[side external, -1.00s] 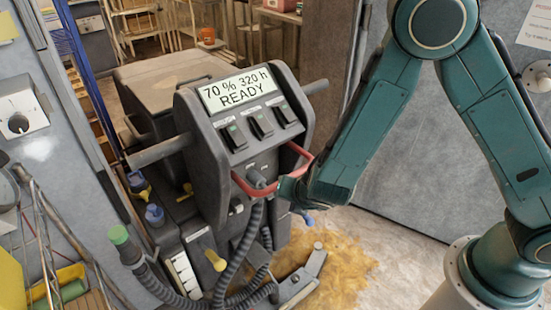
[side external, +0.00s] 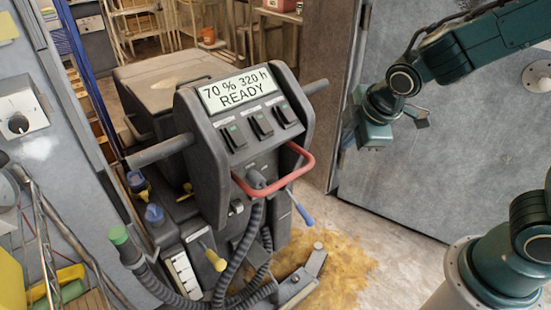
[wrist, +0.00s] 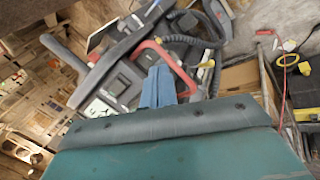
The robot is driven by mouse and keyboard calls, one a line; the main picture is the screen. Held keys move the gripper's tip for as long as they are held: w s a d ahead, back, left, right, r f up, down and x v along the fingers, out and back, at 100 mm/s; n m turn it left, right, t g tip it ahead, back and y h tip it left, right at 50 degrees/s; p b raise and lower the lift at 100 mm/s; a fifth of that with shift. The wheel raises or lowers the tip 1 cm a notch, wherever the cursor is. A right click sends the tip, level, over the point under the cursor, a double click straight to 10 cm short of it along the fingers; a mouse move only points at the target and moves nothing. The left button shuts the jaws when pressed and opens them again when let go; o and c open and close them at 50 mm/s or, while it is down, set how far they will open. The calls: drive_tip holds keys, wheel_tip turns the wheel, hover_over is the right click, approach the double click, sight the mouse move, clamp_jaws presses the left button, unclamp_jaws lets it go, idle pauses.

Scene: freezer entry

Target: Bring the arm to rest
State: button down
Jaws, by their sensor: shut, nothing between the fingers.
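My gripper (side external: 350,128) hangs in the air right of the grey machine in the side external view, in front of the grey wall panel. In the wrist view its blue fingers (wrist: 158,86) are together with nothing between them. The fingers appear in front of the machine's red handle, but the side external view shows my gripper well apart from it. The arm is raised and folded back above its base on the right.
The grey machine (side external: 205,150) stands upright, its display reading "70 % 320 h READY". A yellow-brown stain (side external: 345,262) marks the floor, which is clear between machine and base.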

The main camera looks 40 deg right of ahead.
drive_tip(key=s+d+r+m, duration=0.2)
drive_tip(key=s+r+m, duration=0.3)
drive_tip(key=s, duration=0.3)
drive_tip(key=s+d+r+m+y, duration=0.1)
drive_tip(key=s+d+r+m, duration=0.1)
drive_tip(key=s+r+m, duration=0.2)
drive_tip(key=s+m, duration=0.2)
drive_tip(key=s, duration=0.2)
drive_tip(key=shift+s+r+y, duration=0.2)
drive_tip(key=shift+r+y, duration=0.1)
drive_tip(key=shift+r, duration=0.05)
drive_tip(key=shift+w, duration=0.1)
idle(0.4)
